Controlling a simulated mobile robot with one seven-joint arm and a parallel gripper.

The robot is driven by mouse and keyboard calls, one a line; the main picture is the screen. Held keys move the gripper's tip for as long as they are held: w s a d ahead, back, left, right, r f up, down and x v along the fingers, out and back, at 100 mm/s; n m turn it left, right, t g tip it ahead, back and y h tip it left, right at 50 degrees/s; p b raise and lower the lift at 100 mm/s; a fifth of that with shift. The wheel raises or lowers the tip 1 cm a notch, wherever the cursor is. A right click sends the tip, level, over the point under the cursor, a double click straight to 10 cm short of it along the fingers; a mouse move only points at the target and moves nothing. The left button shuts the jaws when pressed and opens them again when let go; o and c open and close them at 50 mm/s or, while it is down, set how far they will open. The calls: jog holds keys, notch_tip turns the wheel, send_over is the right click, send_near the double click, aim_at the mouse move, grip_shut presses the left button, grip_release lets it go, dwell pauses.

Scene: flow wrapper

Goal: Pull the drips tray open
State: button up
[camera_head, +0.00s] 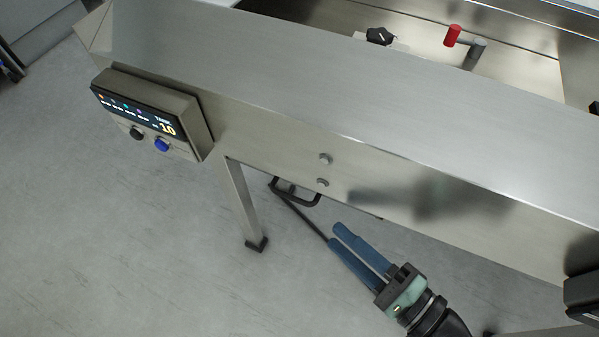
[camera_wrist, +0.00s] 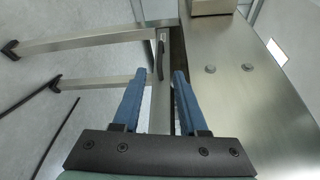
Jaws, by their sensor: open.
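The drips tray is mostly hidden under the steel machine body in the camera_head view. Its black loop handle (camera_head: 296,193) shows just below the machine's lower edge, near the middle. In the camera_wrist view the handle (camera_wrist: 160,60) appears as a dark bar on a narrow steel front, ahead of my fingers. My gripper (camera_head: 335,235) has two blue fingers. They are spread apart and point up-left towards the handle, with a visible gap to it. In the camera_wrist view my gripper (camera_wrist: 155,78) has nothing between its fingertips, and the handle lies beyond them.
The steel machine body (camera_head: 400,115) extends above the handle. A control box (camera_head: 150,112) with a lit display and buttons projects at left. A steel leg (camera_head: 243,203) stands left of the handle. A thin dark line crosses the floor beneath it. Open grey floor (camera_head: 110,250) lies at lower left.

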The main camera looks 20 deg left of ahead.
aim_at(289, 195)
jog(key=b+x, duration=0.3)
jog(key=x, duration=0.9)
jog(key=shift+a, duration=0.4)
grip_shut()
jog(key=shift+f, duration=0.1)
dwell(0.7)
